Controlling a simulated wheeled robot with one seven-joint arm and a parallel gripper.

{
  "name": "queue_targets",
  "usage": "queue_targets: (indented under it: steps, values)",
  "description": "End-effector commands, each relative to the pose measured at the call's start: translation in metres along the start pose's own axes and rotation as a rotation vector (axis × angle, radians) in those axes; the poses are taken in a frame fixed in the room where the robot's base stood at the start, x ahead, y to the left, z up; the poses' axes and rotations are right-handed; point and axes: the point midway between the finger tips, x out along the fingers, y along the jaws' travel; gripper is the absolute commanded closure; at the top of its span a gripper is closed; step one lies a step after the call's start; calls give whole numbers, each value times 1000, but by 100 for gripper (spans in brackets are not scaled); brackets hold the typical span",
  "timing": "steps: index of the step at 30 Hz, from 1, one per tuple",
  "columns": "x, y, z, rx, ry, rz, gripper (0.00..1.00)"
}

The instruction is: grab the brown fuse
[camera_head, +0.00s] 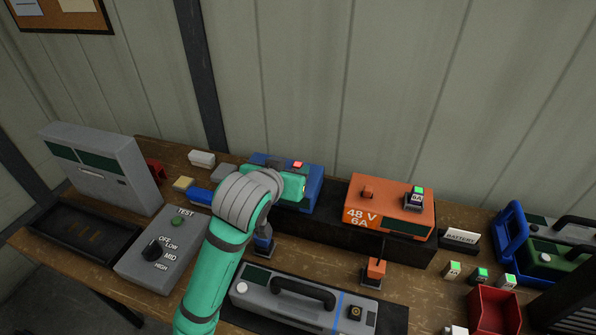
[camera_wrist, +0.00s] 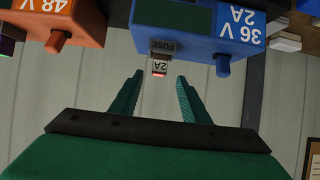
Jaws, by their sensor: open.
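My gripper (camera_wrist: 158,88) is open and empty in the wrist view, its two teal fingers apart. Between and just beyond the fingertips is a small fuse (camera_wrist: 159,67) marked 2A with a red end, seated in the FUSE holder (camera_wrist: 162,46) of the blue 36 V 2A charger (camera_wrist: 190,22). The fuse's body colour is too small to call brown surely. In the head view my teal hand (camera_head: 290,187) is in front of the blue charger (camera_head: 314,170), and the fingers are hidden. A red spot (camera_head: 297,164) shows above the hand.
The orange 48 V 6A charger (camera_head: 392,204) stands to the right with its own fuse (camera_head: 413,200). Several small green-topped fuses (camera_head: 480,276) stand near a red bin (camera_head: 494,311). A grey battery (camera_head: 300,300) lies in front; a grey tester (camera_head: 155,248) is left.

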Motion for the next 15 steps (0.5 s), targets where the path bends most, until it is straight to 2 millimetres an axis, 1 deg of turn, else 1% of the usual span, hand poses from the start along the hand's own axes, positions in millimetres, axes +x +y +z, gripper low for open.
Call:
queue_targets:
  steps: [4, 12, 15]
  values:
    - [9, 1, 0, 1, 1, 1, 58]
    - [45, 3, 0, 0, -1, 1, 58]
    - [52, 3, 0, 0, 0, 1, 58]
